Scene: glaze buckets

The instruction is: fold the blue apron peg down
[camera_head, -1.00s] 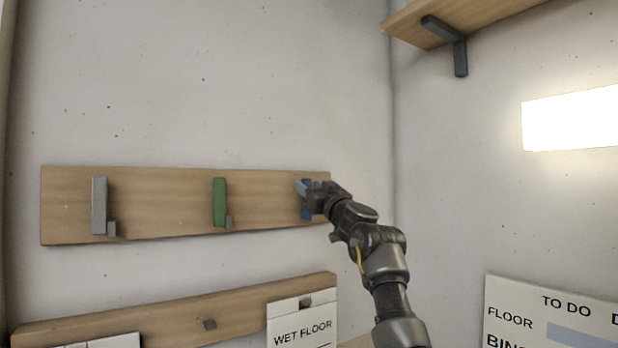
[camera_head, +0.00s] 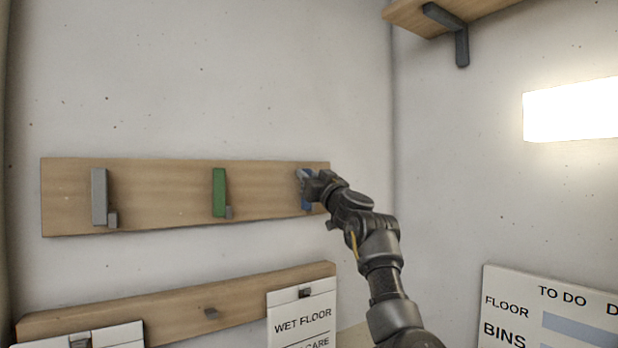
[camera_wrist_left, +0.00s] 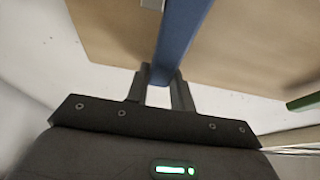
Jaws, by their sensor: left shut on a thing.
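The blue apron peg (camera_head: 306,202) is at the right end of the upper wooden board (camera_head: 160,213), mostly hidden behind my left gripper. My left gripper (camera_head: 304,181) is at this peg, near its upper part. In the left wrist view the blue peg (camera_wrist_left: 181,38) runs from the top of the picture down between the two fingers (camera_wrist_left: 160,80), which are shut on it. I cannot tell how far the peg is tilted from the board. My right gripper is in neither view.
A green peg (camera_head: 219,192) and a grey peg (camera_head: 99,197) stand upright on the same board. A lower board (camera_head: 170,309) carries signs, one reading WET FLOOR (camera_head: 302,324). A shelf bracket (camera_head: 450,32) is high on the right. The wall above the pegs is bare.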

